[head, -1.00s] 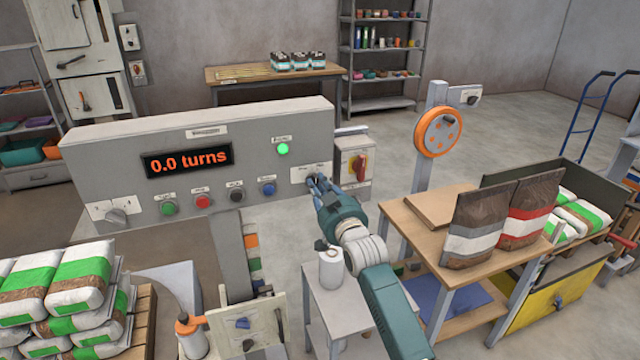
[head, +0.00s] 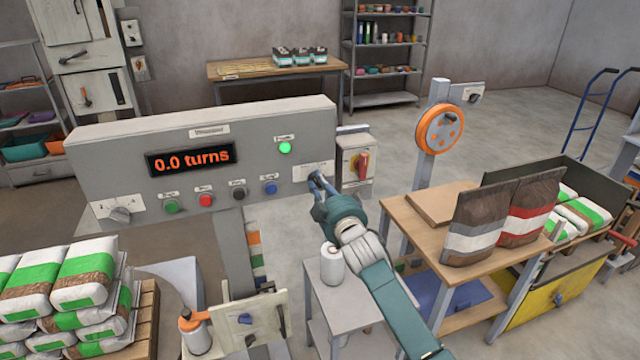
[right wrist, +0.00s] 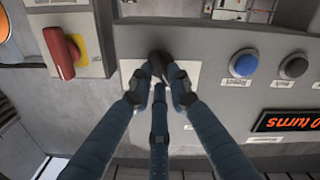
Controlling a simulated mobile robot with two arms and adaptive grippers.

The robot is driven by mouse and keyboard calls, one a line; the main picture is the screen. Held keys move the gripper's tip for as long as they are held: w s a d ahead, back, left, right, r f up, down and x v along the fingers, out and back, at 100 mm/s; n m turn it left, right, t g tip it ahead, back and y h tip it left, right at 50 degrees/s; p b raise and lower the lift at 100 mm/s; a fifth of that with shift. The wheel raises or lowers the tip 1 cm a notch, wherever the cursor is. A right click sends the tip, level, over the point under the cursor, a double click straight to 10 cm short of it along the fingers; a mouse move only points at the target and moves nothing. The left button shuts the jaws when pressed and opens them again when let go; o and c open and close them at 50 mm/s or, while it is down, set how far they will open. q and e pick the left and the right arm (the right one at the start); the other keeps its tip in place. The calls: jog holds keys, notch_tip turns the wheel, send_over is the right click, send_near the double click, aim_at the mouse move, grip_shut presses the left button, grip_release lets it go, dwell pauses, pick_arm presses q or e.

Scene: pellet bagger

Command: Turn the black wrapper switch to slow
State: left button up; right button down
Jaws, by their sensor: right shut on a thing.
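The black wrapper switch (right wrist: 160,63) sits on a white plate at the right end of the grey control panel. In the right wrist view my right gripper (right wrist: 160,85) has its fingers closed around this dark knob, which is partly hidden between the fingertips. In the head view my right gripper (head: 318,184) is at the panel's right end, where it covers the switch. Which way the switch points cannot be read. My left gripper is not in view.
The panel has a display (head: 191,159) reading 0.0 turns, a lit green lamp (head: 285,148) and several push buttons. A box with a red rotary handle (head: 361,166) stands just right of the switch. A white bottle (head: 332,264) on a small table is below my arm.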

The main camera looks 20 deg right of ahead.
dwell(0.4)
jog(key=c, duration=1.6)
grip_release()
jog(key=shift+c, duration=0.2)
jog(key=s, duration=1.2)
jog(key=shift+d, duration=0.2)
